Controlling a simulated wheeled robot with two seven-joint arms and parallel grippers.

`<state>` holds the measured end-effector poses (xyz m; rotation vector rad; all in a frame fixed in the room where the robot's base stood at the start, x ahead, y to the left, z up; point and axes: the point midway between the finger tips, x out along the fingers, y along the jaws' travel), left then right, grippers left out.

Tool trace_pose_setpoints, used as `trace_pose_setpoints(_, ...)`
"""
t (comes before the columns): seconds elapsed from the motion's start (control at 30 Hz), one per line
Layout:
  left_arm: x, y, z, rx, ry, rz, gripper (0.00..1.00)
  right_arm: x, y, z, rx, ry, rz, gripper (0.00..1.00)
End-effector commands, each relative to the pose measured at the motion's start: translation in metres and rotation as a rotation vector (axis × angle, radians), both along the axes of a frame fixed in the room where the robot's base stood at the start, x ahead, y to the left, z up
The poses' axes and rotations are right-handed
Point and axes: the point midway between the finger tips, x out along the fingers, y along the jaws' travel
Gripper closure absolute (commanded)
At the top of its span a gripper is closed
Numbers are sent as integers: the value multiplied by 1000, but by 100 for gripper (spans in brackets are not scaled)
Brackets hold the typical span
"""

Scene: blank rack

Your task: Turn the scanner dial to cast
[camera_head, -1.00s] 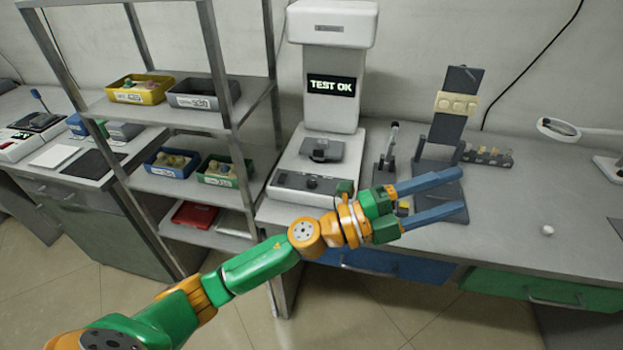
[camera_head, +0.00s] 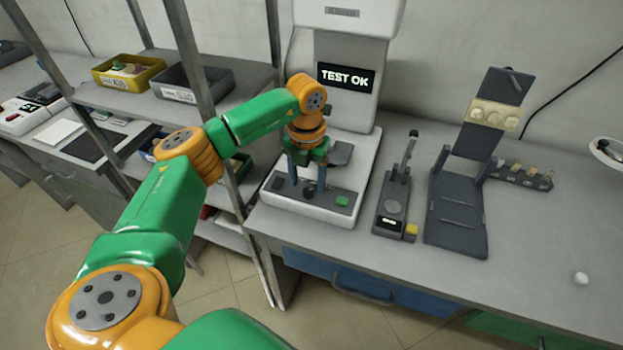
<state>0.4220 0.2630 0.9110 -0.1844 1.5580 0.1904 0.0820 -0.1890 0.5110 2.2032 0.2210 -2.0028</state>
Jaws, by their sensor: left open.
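The scanner (camera_head: 362,113) is a tall white machine on the bench, with a dark screen (camera_head: 346,78) reading "TEST OK". Its base has a dark front panel with a small round black dial (camera_head: 308,193) and a green button (camera_head: 342,201) to the right. My left gripper (camera_head: 308,183) points down over this panel. Its two blue fingers are apart, one to each side of the dial in the picture. I cannot tell whether they touch it. The dial's markings are too small to read. The gripper partly hides the scanner's dark stage (camera_head: 341,153). My right gripper is not in view.
A small dark device (camera_head: 391,208) with a lever and a dark stand (camera_head: 457,215) holding a cream block (camera_head: 493,115) stand right of the scanner. A metal shelf with bins (camera_head: 128,70) is close on the left. A small white ball (camera_head: 580,278) lies at right.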

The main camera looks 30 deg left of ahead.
Motion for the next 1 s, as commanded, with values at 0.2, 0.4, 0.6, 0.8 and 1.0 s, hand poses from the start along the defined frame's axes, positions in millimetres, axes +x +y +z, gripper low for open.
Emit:
trace_pose_setpoints(0.2, 0, -1, -21, -1, 0, -2, 36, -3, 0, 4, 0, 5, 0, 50)
trace_pose_setpoints(0.4, 1, -1, -22, -2, -1, -3, 38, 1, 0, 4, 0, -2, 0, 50)
trace_pose_setpoints(0.6, 0, -1, -22, -3, -2, -3, 92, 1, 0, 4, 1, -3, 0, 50)
trace_pose_setpoints(0.8, 1, -1, -21, -3, -2, -1, 100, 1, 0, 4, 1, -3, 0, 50)
trace_pose_setpoints(1.0, 1, -1, -21, -3, -2, 39, 100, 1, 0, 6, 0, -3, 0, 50)
